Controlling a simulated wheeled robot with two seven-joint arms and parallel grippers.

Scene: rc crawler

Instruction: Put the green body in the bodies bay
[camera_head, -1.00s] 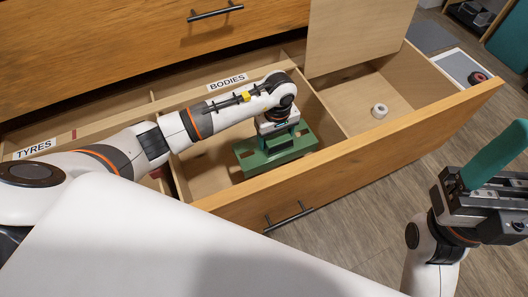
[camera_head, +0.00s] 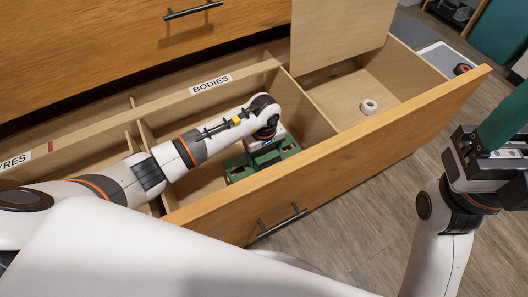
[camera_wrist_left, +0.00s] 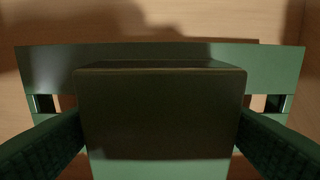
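My right gripper (camera_head: 505,128) is raised at the right edge, with a teal finger partly cut off by the frame.
The open drawer's front panel (camera_head: 350,145) stands near my left arm. A divider separates the bay from a right compartment holding a small white ring (camera_head: 369,107). A TYRES label (camera_head: 15,162) marks a bay at left. A white surface (camera_head: 150,250) fills the lower left.

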